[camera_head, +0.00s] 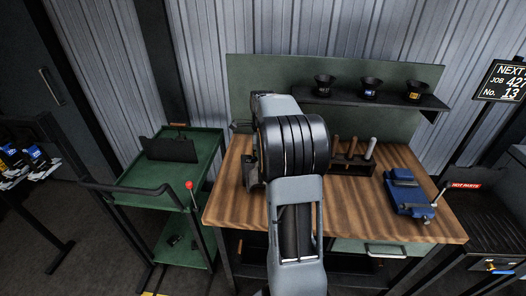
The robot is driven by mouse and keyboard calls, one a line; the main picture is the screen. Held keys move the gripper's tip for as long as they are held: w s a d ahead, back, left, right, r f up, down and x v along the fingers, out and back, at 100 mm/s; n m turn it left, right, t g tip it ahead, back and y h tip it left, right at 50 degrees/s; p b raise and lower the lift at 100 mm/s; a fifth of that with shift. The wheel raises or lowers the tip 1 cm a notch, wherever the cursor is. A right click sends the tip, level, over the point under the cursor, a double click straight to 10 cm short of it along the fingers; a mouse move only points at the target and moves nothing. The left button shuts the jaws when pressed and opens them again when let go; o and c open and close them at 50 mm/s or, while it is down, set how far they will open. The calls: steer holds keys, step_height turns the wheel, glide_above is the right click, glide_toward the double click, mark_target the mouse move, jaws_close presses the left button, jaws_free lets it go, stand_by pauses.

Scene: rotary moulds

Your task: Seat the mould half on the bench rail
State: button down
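The wooden workbench (235,190) stands in front of me. My own arm rises across its middle and hides much of its left and centre top. My gripper is not clearly seen; the end of the arm is hidden behind its own thick links. I cannot make out the mould half or the bench rail; either may be behind the arm. A small dark part shows just left of the arm, too little to identify.
A blue vice (408,194) sits at the bench's right, beside a tool rack (350,165). A shelf (390,98) holds three dark cups. A green trolley (205,150) stands left; a hot-parts bin (480,205) stands right. The bench's front right is clear.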

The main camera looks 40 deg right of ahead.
steer(key=shift+f+b, duration=0.45)
steer(key=shift+f, duration=0.15)
stand_by(0.8)
steer(key=c, duration=1)
jaws_free()
steer(key=shift+f, duration=0.1)
steer(key=shift+o, duration=0.2)
steer(key=shift+s+f, duration=0.1)
steer(key=shift+f, duration=0.1)
step_height(320, 180, up, 14)
steer(key=shift+d+r, duration=0.15)
steer(key=shift+w, duration=0.2)
step_height(320, 180, up, 7)
steer(key=p, duration=0.7)
